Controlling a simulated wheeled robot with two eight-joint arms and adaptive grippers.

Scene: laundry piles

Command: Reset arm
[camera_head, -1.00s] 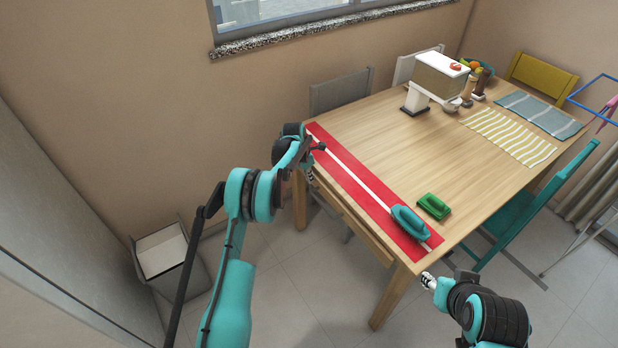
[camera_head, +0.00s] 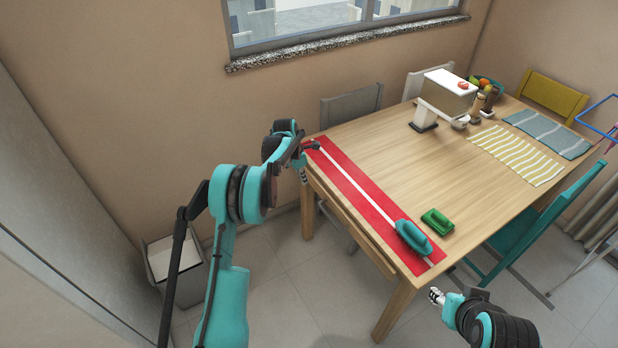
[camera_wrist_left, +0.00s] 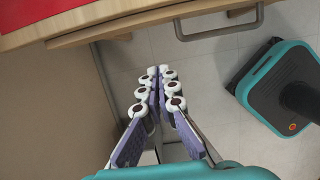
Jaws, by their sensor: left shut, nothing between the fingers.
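My left gripper (camera_head: 304,176) hangs beside the table's near left edge, at the far left end of the red runner (camera_head: 355,188). In the left wrist view its two purple-padded fingers (camera_wrist_left: 157,78) are together with nothing between them, with the drawer front and floor beyond. My right gripper (camera_head: 436,297) is low, beyond the table's near right corner, with small white fingertips. Whether it is open or shut is too small to tell. The wooden table (camera_head: 430,165) stands in front of me.
A white-topped box (camera_head: 450,84) and striped placemats (camera_head: 515,155) are farther back. A grey bin (camera_head: 172,262) stands left on the floor. A teal chair (camera_head: 530,220) is at right.

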